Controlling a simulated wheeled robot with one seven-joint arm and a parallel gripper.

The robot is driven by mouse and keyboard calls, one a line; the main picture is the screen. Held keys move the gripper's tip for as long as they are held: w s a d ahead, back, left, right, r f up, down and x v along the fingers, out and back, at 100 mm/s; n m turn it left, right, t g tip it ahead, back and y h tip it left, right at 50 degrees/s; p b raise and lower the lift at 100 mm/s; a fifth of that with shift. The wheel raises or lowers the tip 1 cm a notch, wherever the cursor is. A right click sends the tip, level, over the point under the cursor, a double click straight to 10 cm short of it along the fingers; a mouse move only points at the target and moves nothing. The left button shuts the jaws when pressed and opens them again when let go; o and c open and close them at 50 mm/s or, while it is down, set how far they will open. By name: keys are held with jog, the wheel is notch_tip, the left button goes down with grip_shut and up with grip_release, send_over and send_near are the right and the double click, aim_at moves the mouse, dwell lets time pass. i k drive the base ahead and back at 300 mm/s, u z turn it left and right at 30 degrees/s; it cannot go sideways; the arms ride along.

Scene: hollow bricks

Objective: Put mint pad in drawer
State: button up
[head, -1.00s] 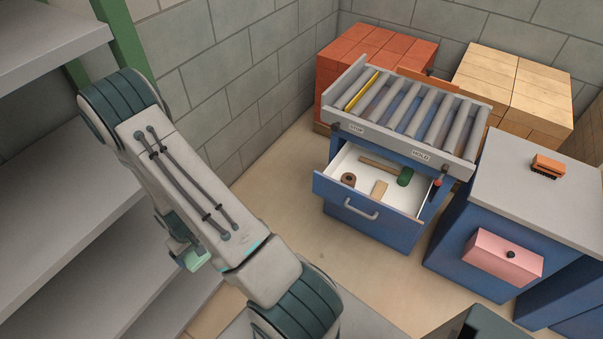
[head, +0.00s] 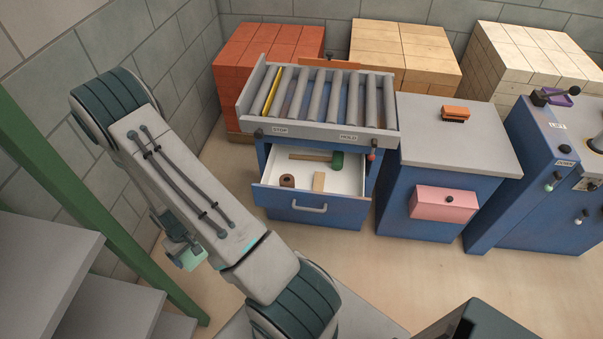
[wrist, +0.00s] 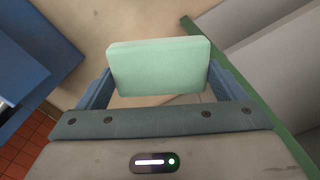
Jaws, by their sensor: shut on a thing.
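The mint pad (wrist: 160,66) is a pale green block held between the two blue fingers of my gripper (wrist: 158,88) in the wrist view. In the head view the pad (head: 192,258) shows partly below my arm, at the left, well apart from the drawer. The drawer (head: 270,202) is a blue-fronted, white-lined drawer pulled open under the roller table. It holds a brown ring (head: 287,181), a tan block (head: 319,181) and a green-headed mallet (head: 337,160). My arm hides part of the gripper in the head view.
A roller conveyor (head: 325,95) tops the blue cabinet. To its right stands a cabinet (head: 455,150) with a pink box (head: 443,204) on its front and a brush (head: 456,113) on top. Floor before the drawer is clear.

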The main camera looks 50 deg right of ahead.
aim_at(342, 191)
jog(key=z, duration=0.2)
jog(key=i, duration=0.6)
jog(key=z, duration=2.4)
